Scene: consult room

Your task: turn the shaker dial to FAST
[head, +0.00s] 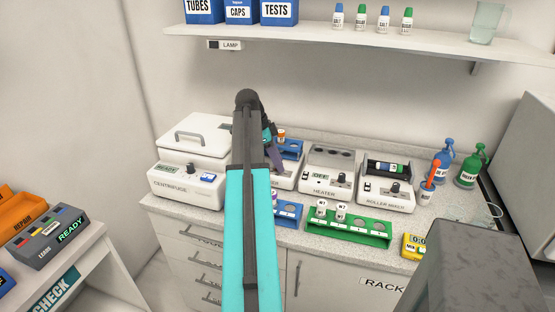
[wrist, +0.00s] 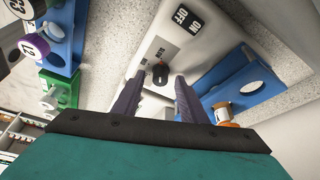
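The shaker (wrist: 182,55) is a white machine that fills the upper middle of the wrist view. In the head view my arm hides most of it, and only its right part (head: 287,183) shows. Its dark round dial (wrist: 160,73) has a small word that looks like SLOW beside it. I cannot read a FAST mark or tell the dial's setting. My gripper (wrist: 159,82) is open, with its two purple fingers on either side of the dial. I cannot tell whether they touch it. My gripper is mostly hidden behind my arm in the head view.
An ON/OFF switch (wrist: 188,18) sits near the dial. A blue rack (wrist: 245,90) and an orange-capped vial (wrist: 222,112) are close to the right finger. The centrifuge (head: 186,188), heater (head: 327,172) and roller mixer (head: 387,187) stand alongside, with a green rack (head: 348,228) in front.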

